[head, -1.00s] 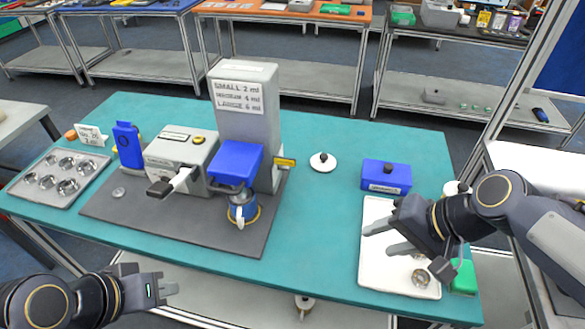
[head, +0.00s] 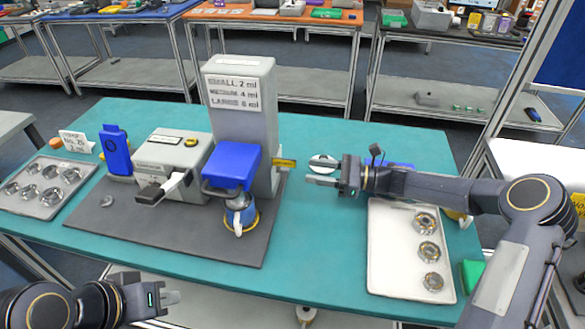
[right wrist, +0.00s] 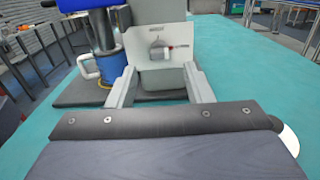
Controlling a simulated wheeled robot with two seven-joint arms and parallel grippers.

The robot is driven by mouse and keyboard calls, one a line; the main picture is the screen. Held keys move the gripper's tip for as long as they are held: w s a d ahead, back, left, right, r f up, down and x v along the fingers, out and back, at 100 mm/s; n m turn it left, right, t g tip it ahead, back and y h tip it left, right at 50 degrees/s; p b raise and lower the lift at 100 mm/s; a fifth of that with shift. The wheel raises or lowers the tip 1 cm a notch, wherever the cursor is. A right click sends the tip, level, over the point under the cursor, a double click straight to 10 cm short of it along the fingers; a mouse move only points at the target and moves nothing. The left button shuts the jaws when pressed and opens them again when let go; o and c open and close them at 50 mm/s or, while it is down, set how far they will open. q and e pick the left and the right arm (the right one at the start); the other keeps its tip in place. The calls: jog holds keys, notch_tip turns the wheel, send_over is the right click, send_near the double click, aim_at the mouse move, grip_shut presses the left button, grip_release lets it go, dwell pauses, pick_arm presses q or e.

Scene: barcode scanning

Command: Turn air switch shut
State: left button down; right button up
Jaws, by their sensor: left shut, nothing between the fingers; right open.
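The air switch seems to be the small part on the side of the tall grey machine (head: 243,118), where a yellow tag (head: 284,163) sticks out in the head view. In the right wrist view a pale plate carries a small round fitting with a short lever (right wrist: 158,50) pointing right. My right gripper (head: 312,174) is open, fingers pointing left at that side of the machine. In the right wrist view the fitting lies ahead, between the finger lines (right wrist: 160,86), apart from both fingers. My left gripper (head: 180,298) is shut and empty at the table's front left.
A blue box (head: 402,165) is partly hidden by my right arm. A white tray (head: 392,270) with metal rings stands front right. A blue-headed unit (head: 232,165) and a grey box (head: 172,152) stand left.

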aim_at(283, 168)
jog(key=w+a+p, duration=0.1)
jog(key=a, duration=0.5)
jog(key=shift+a, duration=0.4)
jog(key=shift+w, duration=0.1)
jog(key=c, duration=1)
jog(key=shift+o, duration=0.2)
jog(key=shift+f+n+b, duration=0.2)
jog(key=shift+n+b, duration=0.3)
jog(key=shift+b, duration=0.2)
jog(key=n+b, duration=0.5)
jog(key=b, duration=0.2)
jog(key=n+b, duration=0.5)
jog(key=b, duration=0.2)
jog(key=n+b, duration=0.5)
jog(key=b, duration=0.2)
jog(key=shift+s+f+b, duration=0.25)
jog(key=shift+b, duration=0.1)
jog(key=shift+r+n+b, duration=0.15)
jog(key=shift+n+b, duration=0.95)
